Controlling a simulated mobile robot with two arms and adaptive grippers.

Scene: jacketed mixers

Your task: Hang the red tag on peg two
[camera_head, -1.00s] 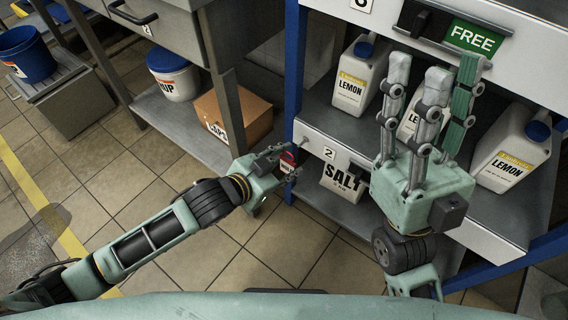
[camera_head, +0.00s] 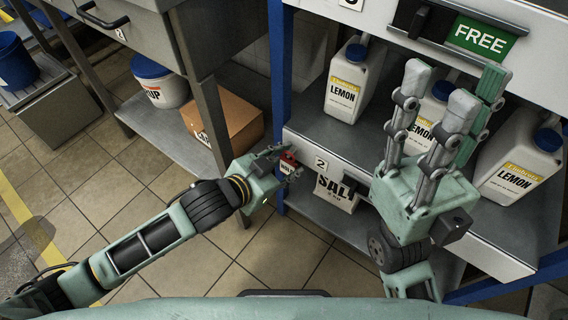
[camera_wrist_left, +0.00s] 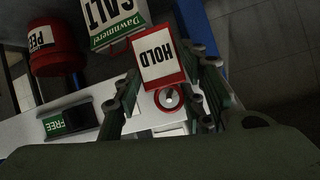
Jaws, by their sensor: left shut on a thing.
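The red tag (camera_head: 288,163) is held upright in my left gripper (camera_head: 284,162), which is shut on it. In the left wrist view the tag (camera_wrist_left: 160,62) shows a white face reading HOLD, upside down, between the fingers (camera_wrist_left: 165,100). A round grey peg end (camera_wrist_left: 168,97) shows at the tag's red hole end; I cannot tell whether it passes through the hole. The label 2 (camera_head: 321,164) is on the white shelf edge just right of the tag. In the head view the tag and gripper hide the peg. My right gripper (camera_head: 450,90) is open and empty, fingers up.
Lemon bottles (camera_head: 348,85) stand on the shelf behind my right gripper. A salt package (camera_head: 337,192) is on the lower shelf near the tag. A blue post (camera_head: 281,70) rises left of the label. A cardboard box (camera_head: 235,118) and a lidded bucket (camera_head: 160,85) stand further left.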

